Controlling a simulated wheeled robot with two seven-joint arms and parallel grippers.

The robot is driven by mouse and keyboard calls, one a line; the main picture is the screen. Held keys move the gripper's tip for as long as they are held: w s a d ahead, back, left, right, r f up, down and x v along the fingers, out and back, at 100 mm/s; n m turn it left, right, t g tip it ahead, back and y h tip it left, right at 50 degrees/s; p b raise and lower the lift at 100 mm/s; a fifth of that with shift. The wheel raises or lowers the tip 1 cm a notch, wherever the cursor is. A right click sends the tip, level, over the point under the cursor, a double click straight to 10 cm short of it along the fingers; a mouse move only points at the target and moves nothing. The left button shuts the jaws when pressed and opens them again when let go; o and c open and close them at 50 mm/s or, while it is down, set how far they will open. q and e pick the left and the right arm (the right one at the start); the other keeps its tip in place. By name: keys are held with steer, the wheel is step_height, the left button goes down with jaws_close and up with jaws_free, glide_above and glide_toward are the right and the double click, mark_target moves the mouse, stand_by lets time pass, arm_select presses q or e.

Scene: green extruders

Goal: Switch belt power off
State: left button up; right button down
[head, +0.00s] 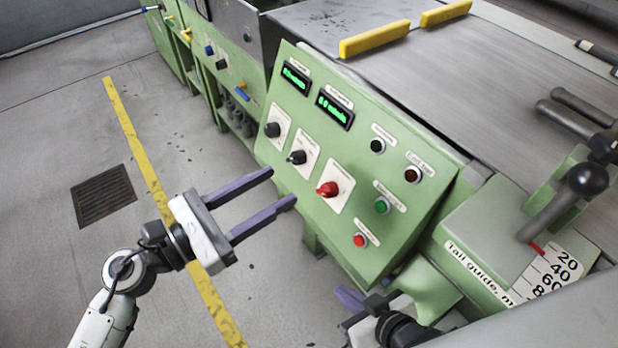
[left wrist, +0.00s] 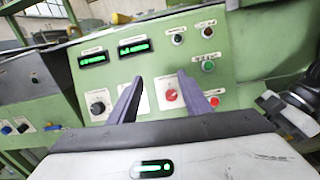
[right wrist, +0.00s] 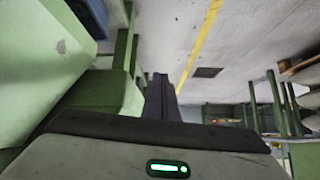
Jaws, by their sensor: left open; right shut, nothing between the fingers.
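The sloped green control panel (head: 318,128) carries a red rotary knob (head: 328,189) on a white plate; its label is too small to read. The red knob also shows in the left wrist view (left wrist: 171,95), just left of my right-hand finger there. Two black knobs (head: 272,130) (head: 297,157) sit left of it; the second is mostly hidden by a finger in the left wrist view. My left gripper (head: 283,187) is open and empty, fingers pointing at the panel, apart from the knob. My right gripper (head: 350,297) is shut and empty, low below the panel; it shows in the right wrist view (right wrist: 162,95).
A green button (head: 382,205), a red button (head: 360,240) and two dark round fittings (head: 377,145) (head: 412,175) lie right of the knobs. Two lit displays (head: 335,110) sit above. The tail guide lever (head: 565,200) stands at right.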

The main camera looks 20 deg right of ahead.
arm_select(q)
step_height(320, 180, down, 4)
steer(key=s+b, duration=0.1)
steer(key=b, duration=0.7)
glide_toward(327, 191)
steer(key=x, duration=0.2)
steer(key=f+x, duration=0.1)
steer(key=x, duration=0.5)
steer(key=shift+w+f, duration=0.4)
arm_select(e)
steer(key=f, duration=0.2)
steer(key=s+f, duration=0.1)
steer(key=f, duration=0.2)
steer(key=shift+s+a+f, duration=0.15)
steer(key=shift+a+f, duration=0.1)
steer(key=shift+f, duration=0.05)
arm_select(q)
steer(key=c, duration=1)
